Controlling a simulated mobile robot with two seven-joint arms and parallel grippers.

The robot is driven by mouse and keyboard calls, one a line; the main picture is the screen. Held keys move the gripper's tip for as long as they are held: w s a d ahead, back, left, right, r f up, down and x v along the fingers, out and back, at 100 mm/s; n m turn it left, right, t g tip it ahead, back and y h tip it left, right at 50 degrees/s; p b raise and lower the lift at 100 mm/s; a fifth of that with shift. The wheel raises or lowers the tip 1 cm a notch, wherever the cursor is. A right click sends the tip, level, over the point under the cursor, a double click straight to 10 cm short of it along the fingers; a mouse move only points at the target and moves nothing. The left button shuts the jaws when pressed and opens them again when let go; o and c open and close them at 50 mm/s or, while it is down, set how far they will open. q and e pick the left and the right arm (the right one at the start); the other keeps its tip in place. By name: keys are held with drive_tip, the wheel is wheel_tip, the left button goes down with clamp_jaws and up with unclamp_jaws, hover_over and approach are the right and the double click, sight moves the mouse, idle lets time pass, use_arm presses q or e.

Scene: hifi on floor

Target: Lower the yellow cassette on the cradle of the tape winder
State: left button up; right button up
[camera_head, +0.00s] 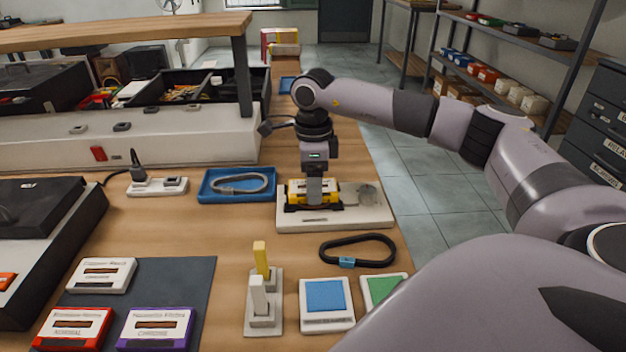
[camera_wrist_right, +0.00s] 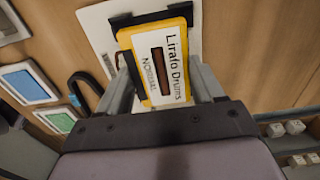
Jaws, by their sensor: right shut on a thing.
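The yellow cassette (camera_head: 325,191) with a white label is at the tape winder (camera_head: 350,213), a pale flat unit on the bench. It also shows in the right wrist view (camera_wrist_right: 160,62), between the two fingers of my right gripper (camera_wrist_right: 166,88). My right gripper (camera_head: 315,190) points down over the winder and is shut on the cassette. The cassette sits at the dark cradle (camera_head: 293,205); whether it fully rests there I cannot tell. A dark cradle end (camera_wrist_right: 121,22) shows beside it in the wrist view. My left gripper is not in view.
A blue tray (camera_head: 208,196) with a grey loop is left of the winder. A black loop (camera_head: 358,251) lies in front. Nearer are a switch block (camera_head: 262,300), blue pad (camera_head: 325,300) and green pad (camera_head: 384,290). Several cassettes lie on a dark mat (camera_head: 190,280).

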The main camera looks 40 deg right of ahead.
drive_tip(key=shift+f, duration=0.5)
idle(0.4)
drive_tip(key=o, duration=1.1)
wheel_tip(320, 180, up, 8)
drive_tip(key=shift+f, duration=0.25)
drive_tip(key=shift+r+p, duration=0.8)
drive_tip(key=shift+p, duration=0.05)
wheel_tip(320, 180, up, 4)
drive_tip(key=p, duration=0.4)
